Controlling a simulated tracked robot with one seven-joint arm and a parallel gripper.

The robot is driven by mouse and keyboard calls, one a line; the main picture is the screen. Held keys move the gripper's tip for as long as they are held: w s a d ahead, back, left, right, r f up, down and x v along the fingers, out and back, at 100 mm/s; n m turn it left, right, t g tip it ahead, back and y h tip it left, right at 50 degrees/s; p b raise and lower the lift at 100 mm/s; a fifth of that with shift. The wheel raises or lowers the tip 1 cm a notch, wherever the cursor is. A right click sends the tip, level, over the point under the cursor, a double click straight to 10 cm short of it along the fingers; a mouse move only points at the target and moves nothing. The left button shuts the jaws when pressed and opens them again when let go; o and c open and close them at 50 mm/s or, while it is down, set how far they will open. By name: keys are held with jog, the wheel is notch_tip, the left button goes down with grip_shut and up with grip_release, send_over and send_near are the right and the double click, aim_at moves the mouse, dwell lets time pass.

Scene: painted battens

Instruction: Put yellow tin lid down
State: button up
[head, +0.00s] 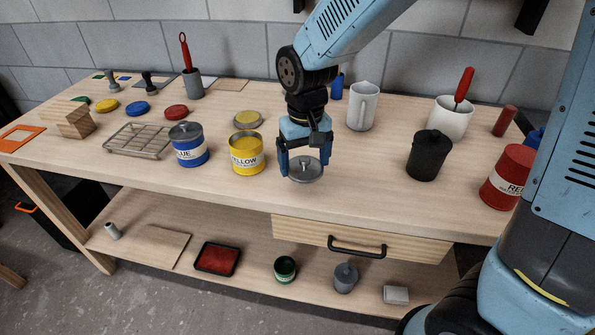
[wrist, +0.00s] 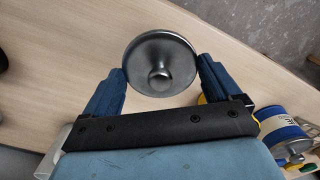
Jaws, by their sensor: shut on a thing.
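The yellow tin lid, a round grey metal lid with a small knob (head: 306,171), is between the fingers of my gripper (head: 304,163), which is shut on it. The wrist view shows the lid (wrist: 160,62) gripped at its rim by the two blue fingers (wrist: 163,72), knob facing the camera. The lid looks level and appears to be above the bench near its front edge; the exact gap is hard to tell. The yellow tin (head: 246,155) stands upright and open just left of my gripper, with yellow paint inside.
The lidded blue tin (head: 188,148) and a wire rack (head: 138,141) stand further left. A white jug (head: 362,106) is behind right, and a black pot (head: 428,157) right. Bench top (head: 365,165) is clear between gripper and black pot.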

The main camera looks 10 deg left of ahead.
aim_at(302, 162)
jog(key=shift+w+a+f, duration=0.2)
jog(key=shift+w+f, duration=0.35)
jog(key=shift+f, duration=0.15)
jog(key=shift+w+a+f, duration=0.2)
jog(key=shift+w+f, duration=0.35)
jog(key=shift+f, duration=0.1)
notch_tip(302, 162, down, 4)
jog(key=shift+w+r, duration=0.15)
jog(key=shift+r, duration=0.1)
jog(key=o, duration=0.7)
